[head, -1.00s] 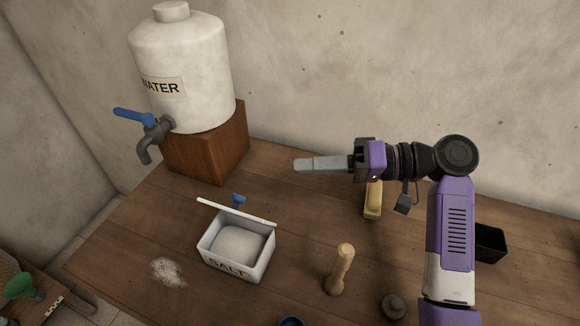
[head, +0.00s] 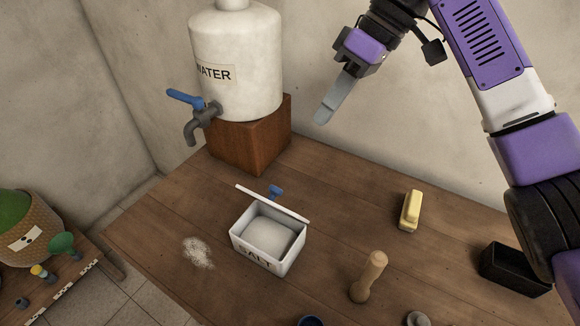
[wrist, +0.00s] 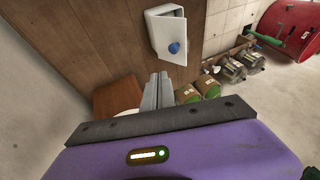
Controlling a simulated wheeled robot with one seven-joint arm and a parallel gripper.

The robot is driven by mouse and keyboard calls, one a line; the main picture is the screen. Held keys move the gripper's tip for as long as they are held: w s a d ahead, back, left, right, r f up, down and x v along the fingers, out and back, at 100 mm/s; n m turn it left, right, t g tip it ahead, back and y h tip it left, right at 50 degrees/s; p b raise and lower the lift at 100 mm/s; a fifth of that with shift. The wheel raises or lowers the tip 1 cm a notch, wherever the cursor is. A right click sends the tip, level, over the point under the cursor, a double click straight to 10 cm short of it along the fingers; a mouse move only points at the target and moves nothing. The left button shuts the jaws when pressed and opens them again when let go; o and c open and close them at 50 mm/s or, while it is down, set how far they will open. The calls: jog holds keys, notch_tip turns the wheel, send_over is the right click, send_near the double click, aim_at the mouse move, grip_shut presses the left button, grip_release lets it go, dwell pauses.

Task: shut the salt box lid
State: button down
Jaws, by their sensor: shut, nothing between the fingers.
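The white salt box (head: 255,256) stands on the wooden table with salt inside. Its lid (head: 272,204) stands up open along the back edge, seen nearly edge-on, with a blue knob (head: 275,191) on its far side. The wrist view shows the lid's outer face (wrist: 168,32) and the blue knob (wrist: 174,48). My gripper (head: 322,119) is shut and empty, high above and behind the box, to its right, pointing down and left. Its fingers (wrist: 157,92) show together in the wrist view, apart from the box.
The water tank (head: 235,70) with its blue-handled tap stands on a wooden block (head: 245,148) behind the box. A wooden pestle (head: 368,277), a yellow block (head: 410,210) and a black tray (head: 512,270) lie to the right. Spilled salt (head: 198,252) lies to the left.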

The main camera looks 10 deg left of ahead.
jog(key=s+x, duration=0.3)
jog(key=x, duration=1)
jog(key=shift+r+p, duration=0.25)
jog(key=shift+p, duration=0.15)
